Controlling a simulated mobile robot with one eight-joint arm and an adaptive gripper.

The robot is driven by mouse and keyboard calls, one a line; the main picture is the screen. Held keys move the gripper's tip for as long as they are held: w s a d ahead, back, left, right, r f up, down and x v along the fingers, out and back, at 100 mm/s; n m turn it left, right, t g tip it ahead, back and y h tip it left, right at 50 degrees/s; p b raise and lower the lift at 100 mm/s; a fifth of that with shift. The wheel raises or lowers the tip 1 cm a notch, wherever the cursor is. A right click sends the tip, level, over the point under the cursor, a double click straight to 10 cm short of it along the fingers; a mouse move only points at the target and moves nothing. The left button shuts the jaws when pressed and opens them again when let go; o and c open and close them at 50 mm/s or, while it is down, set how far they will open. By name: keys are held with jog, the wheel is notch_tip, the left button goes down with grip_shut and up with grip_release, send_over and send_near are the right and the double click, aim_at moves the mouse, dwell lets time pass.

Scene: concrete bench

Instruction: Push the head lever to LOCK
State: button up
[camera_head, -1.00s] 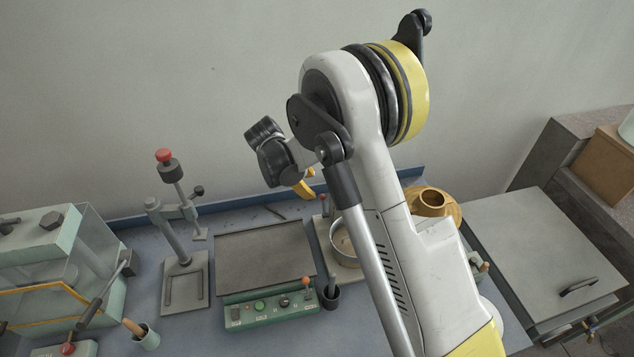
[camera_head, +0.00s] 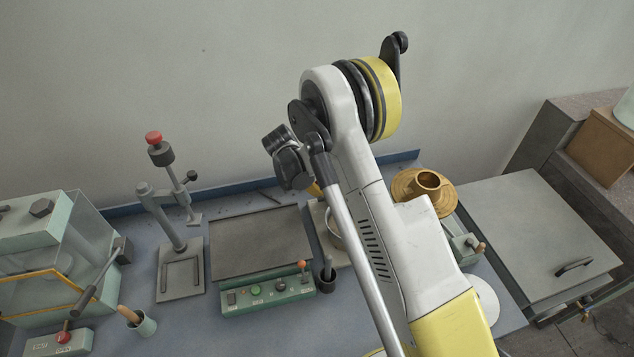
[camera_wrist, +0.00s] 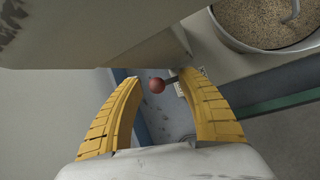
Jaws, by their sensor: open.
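A short dark lever with a reddish ball knob (camera_wrist: 156,85) shows in the wrist view, with a small pale label plate beside its base. I take it for the head lever; I cannot read LOCK on the plate. My gripper (camera_wrist: 162,77) is open, its two yellow fingers to either side of the knob in the picture. The knob appears beyond the fingertips, and I see no contact. In the head view my arm hides the lever, and only a bit of yellow finger (camera_head: 315,189) shows.
A bowl of grainy material (camera_wrist: 265,20) stands close by at upper right in the wrist view. A large pale body (camera_wrist: 90,35) fills the upper left. On the bench are a flat dark plate (camera_head: 262,241), a green control box (camera_head: 268,293) and a stand (camera_head: 180,268).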

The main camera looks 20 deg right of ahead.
grip_shut()
jog(key=shift+s, duration=0.1)
jog(key=shift+s+f+t+b, duration=0.15)
jog(key=shift+t+b, duration=0.15)
jog(key=shift+b, duration=0.3)
jog(key=shift+s+r+t, duration=0.25)
jog(key=shift+t, duration=0.05)
grip_release()
jog(key=shift+w, duration=0.15)
jog(key=v, duration=1.2)
